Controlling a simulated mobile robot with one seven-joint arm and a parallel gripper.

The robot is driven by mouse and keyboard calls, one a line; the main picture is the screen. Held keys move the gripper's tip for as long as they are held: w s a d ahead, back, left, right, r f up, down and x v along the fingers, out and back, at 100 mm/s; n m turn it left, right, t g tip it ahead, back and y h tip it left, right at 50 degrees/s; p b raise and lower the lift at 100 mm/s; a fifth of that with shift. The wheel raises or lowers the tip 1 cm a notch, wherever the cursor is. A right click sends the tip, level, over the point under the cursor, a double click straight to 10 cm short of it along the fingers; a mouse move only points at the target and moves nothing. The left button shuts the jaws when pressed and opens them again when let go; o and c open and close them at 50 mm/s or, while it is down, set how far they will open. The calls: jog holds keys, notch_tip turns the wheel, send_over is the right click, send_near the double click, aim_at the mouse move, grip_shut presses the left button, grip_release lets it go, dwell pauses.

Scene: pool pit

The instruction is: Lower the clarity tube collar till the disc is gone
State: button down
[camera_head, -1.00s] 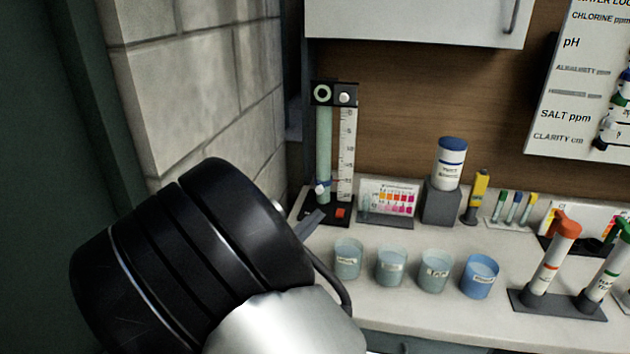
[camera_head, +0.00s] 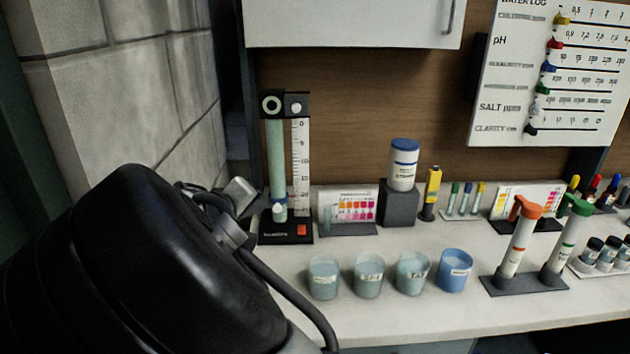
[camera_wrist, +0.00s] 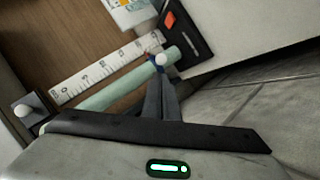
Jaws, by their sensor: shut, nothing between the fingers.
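The clarity tube (camera_head: 276,155) is a pale green upright tube beside a white ruler scale (camera_head: 301,160) on a black base (camera_head: 286,232) with a red button. Its collar (camera_head: 279,212), with a white knob, sits low on the tube just above the base. In the wrist view, the collar's white knob (camera_wrist: 161,59) and a bit of blue show at the base end of the tube. My gripper (camera_wrist: 160,68) is shut and empty, its fingertips right at the collar; I cannot tell whether they touch. The disc is not visible; a green-ringed opening (camera_head: 270,104) is on the top bracket.
Several cups (camera_head: 368,276) stand in front on the counter. A colour chart stand (camera_head: 347,208) is just right of the tube. A block wall (camera_head: 130,90) is close on the left, and a white cabinet (camera_head: 350,22) hangs above.

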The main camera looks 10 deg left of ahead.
send_over(267, 241)
notch_tip(267, 241, down, 3)
jog(key=shift+w+d+r, duration=0.1)
jog(key=shift+w, duration=0.3)
notch_tip(267, 241, down, 5)
jog(key=b, duration=0.5)
jog(key=shift+b, duration=0.3)
jog(key=shift+r, duration=0.1)
jog(key=shift+s, duration=0.1)
jog(key=shift+s+r, duration=0.25)
jog(key=shift+s, duration=0.05)
jog(key=p+v, duration=0.1)
jog(key=v, duration=1)
